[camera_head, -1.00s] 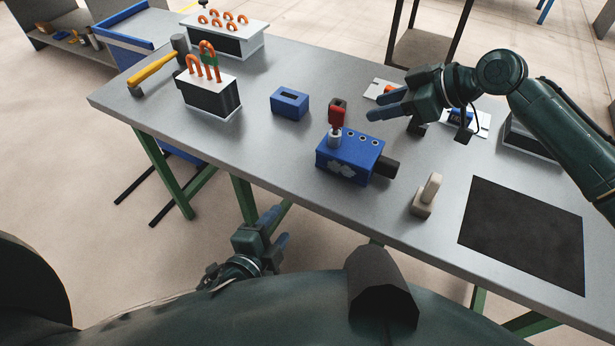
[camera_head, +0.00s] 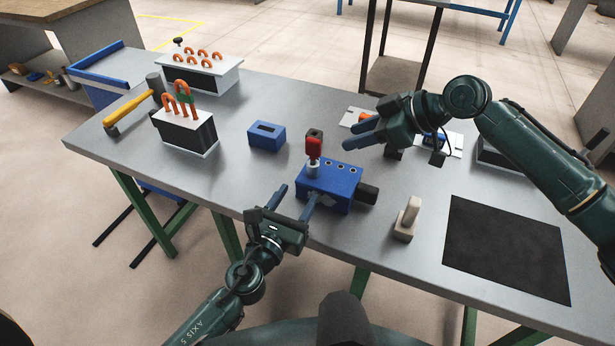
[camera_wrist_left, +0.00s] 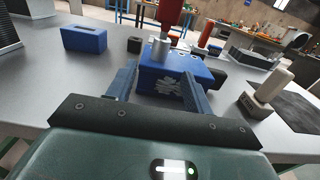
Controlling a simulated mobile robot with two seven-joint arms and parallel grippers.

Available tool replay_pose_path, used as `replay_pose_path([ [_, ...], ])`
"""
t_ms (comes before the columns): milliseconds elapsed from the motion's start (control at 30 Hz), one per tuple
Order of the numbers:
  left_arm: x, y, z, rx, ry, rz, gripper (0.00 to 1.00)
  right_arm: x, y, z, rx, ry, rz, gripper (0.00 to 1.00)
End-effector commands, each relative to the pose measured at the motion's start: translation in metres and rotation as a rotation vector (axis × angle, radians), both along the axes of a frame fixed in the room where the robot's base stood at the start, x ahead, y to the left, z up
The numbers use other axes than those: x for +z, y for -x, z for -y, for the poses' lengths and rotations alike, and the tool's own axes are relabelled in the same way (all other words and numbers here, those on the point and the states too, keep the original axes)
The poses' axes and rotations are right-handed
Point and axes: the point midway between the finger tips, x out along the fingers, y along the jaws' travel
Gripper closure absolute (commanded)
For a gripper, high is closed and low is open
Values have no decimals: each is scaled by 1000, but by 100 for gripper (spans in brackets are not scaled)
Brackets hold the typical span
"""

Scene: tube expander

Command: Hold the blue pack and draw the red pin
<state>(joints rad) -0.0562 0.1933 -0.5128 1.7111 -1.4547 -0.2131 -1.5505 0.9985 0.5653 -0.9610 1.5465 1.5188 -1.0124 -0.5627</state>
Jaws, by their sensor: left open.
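The blue pack (camera_head: 343,190) sits on the table near its front edge and shows its pale-marked front in the left wrist view (camera_wrist_left: 165,83). The red pin (camera_head: 313,150) stands upright from a metal collar at the pack's left end; its red part is cut off by the top of the left wrist view (camera_wrist_left: 169,14). My left gripper (camera_head: 298,198) is open and empty at the pack's near left side. One finger is left of the pack, the other overlaps its front; contact is unclear. My right gripper (camera_head: 360,133) is open and empty, above the table behind the pack.
A blue slotted block (camera_head: 266,136) stands left behind the pack. A beige block with an upright handle (camera_head: 406,220) and a dark mat (camera_head: 507,248) lie to the right. A hammer (camera_head: 135,106) and a box with orange loops (camera_head: 186,131) are at the left.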

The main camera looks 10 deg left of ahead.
Motion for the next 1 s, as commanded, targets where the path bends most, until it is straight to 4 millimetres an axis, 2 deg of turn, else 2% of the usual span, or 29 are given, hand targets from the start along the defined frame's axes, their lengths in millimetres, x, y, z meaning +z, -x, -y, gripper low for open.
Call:
replay_pose_path([
  [33,1,-12,4,1,2,3,48,0,0,0,0,0,0,64],
  [200,1,-44,14,1,3,0,48,0,0,0,0,0,0,64],
  [433,1,-77,25,0,2,-1,48,0,0,0,0,0,0,64],
  [600,0,-87,28,0,3,-2,48,0,0,0,0,0,0,64],
  [900,0,-89,29,1,4,-1,48,0,0,0,0,0,0,64],
  [1000,0,-89,29,1,4,-1,55,0,0,0,0,0,0,64],
])
